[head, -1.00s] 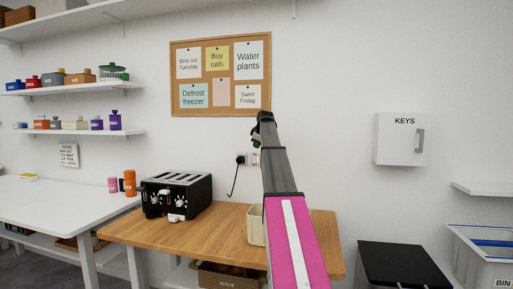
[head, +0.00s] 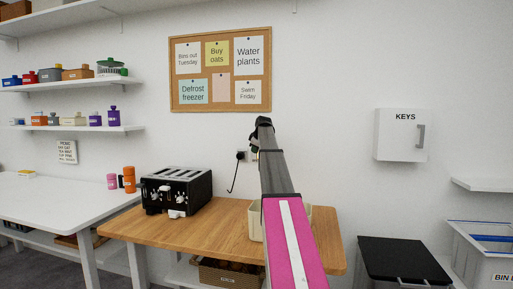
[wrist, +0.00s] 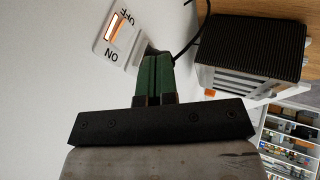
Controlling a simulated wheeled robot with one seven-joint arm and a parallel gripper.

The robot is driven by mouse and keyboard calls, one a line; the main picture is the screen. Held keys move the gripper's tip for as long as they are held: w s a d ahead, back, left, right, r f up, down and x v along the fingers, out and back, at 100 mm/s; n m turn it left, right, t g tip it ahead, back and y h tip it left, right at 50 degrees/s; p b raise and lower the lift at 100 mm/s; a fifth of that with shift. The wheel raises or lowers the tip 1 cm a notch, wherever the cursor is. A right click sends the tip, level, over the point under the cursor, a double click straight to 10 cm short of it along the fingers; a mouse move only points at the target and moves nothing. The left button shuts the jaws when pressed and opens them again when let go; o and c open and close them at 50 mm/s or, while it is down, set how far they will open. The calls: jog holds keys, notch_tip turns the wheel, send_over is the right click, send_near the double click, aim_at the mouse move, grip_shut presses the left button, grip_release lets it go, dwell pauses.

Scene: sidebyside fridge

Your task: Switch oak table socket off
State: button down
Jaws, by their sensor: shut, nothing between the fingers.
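The oak table socket (wrist: 122,32) is a white wall plate in the wrist view, with an orange-lit rocker (wrist: 114,26) between the labels OFF and ON. In the head view the socket (head: 248,157) shows just above the oak table (head: 222,228), partly behind my arm. A black plug (head: 241,157) with a cord is in its left side. My gripper (wrist: 156,58) is shut and empty. Its green fingers appear beside the socket plate and overlap the plug in the wrist view; I cannot tell whether they touch.
A black toaster (head: 177,192) stands on the oak table, left of the socket. A cream container (head: 255,222) stands on the table, partly behind my arm. A corkboard (head: 220,70) hangs above the socket. A key cabinet (head: 401,135) is on the wall to the right.

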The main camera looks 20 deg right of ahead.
aim_at(255, 155)
jog(key=w+f, duration=0.1)
jog(key=w, duration=0.1)
jog(key=w+d+f, duration=0.1)
jog(key=f, duration=0.1)
jog(key=w+f, duration=0.1)
jog(key=w, duration=0.1)
jog(key=shift+w+d+f, duration=0.25)
jog(key=shift+w+f, duration=0.1)
jog(key=shift+f, duration=0.05)
jog(key=shift+w+d+f, duration=0.1)
jog(key=shift+w+d, duration=0.15)
jog(key=shift+w, duration=0.05)
jog(key=shift+w+d, duration=0.1)
jog(key=shift+w, duration=0.05)
jog(key=shift+r, duration=0.8)
